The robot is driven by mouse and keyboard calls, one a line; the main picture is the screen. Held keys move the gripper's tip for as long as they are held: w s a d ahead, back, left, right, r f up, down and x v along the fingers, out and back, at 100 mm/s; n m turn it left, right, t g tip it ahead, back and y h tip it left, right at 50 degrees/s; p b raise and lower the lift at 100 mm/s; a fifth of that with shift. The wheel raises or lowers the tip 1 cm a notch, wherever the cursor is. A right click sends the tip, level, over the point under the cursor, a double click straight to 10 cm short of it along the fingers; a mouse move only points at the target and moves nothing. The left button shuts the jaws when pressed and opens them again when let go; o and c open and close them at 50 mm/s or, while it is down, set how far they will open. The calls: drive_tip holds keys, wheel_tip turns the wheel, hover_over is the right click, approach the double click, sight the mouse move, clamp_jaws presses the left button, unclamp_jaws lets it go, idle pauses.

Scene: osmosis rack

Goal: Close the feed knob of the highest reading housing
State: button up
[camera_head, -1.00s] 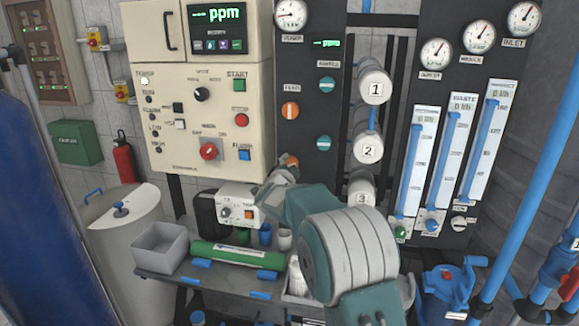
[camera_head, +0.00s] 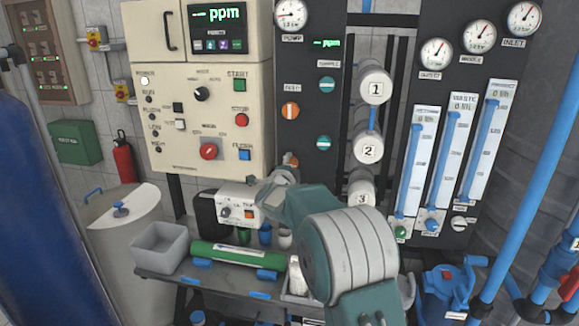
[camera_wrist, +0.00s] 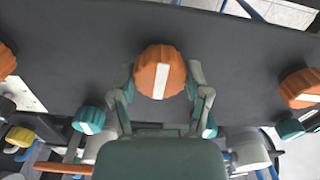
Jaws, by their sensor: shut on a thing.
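In the wrist view, an orange knob (camera_wrist: 159,70) with a white bar sits on a dark panel, between the two fingers of my gripper (camera_wrist: 161,84), which is shut on it. White housings numbered 1 (camera_head: 375,87), 2 (camera_head: 369,150) and 3 (camera_head: 361,198) stand in a column to the right. A small green ppm display (camera_head: 327,43) is above; its digits are unreadable.
A cream control cabinet (camera_head: 165,110) stands left of the panel. Below is a bench with a grey bin (camera_head: 160,254), a green cylinder (camera_head: 236,253) and small cups. Flow tubes (camera_head: 452,150) and gauges (camera_head: 480,37) are at right. Other orange knobs (camera_wrist: 302,88) flank my gripper.

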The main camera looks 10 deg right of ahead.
drive_tip(key=shift+f, duration=0.25)
drive_tip(key=o, duration=1.1)
drive_tip(key=shift+w, duration=0.1)
drive_tip(key=shift+o, duration=0.2)
drive_tip(key=shift+r, duration=0.1)
drive_tip(key=v, duration=1.2)
drive_tip(key=shift+a, duration=0.1)
